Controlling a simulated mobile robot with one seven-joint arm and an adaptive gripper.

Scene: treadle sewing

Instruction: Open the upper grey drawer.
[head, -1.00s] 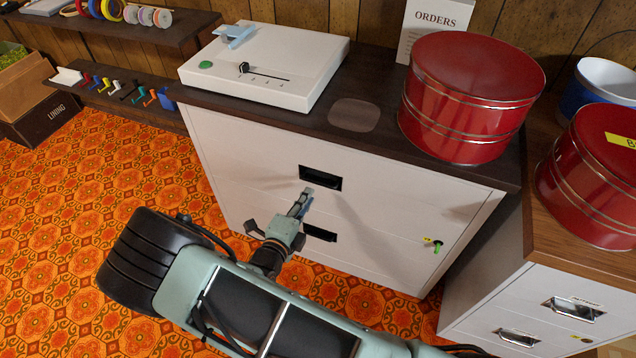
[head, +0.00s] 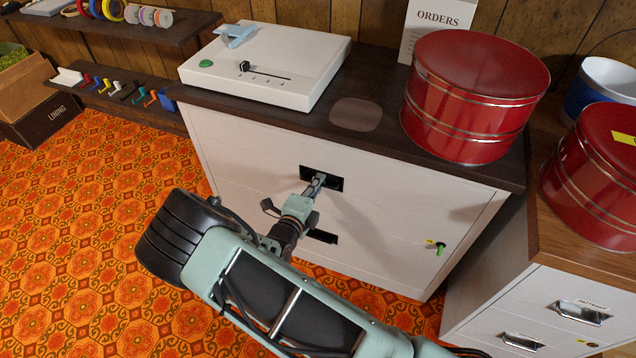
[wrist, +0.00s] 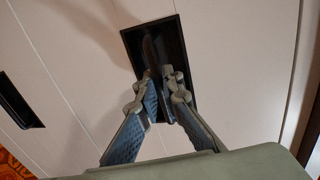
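The upper grey drawer (head: 250,165) is the top front of the light grey cabinet below the dark top. It looks shut, flush with the front. Its black recessed handle (head: 335,178) shows above a second black handle (head: 321,236). My gripper (head: 319,180) is at the upper handle. In the wrist view my gripper's fingertips (wrist: 161,84) reach into the black recess (wrist: 132,42), with a narrow dark gap between them. I cannot tell whether they touch the inside or the lip of the handle.
A green key (head: 440,249) sticks out of the front at right. A white box with a slider (head: 265,65) and a red tin (head: 470,110) stand on the cabinet top. A second cabinet (head: 535,310) stands at right. Open orange patterned floor (head: 70,230) lies at left.

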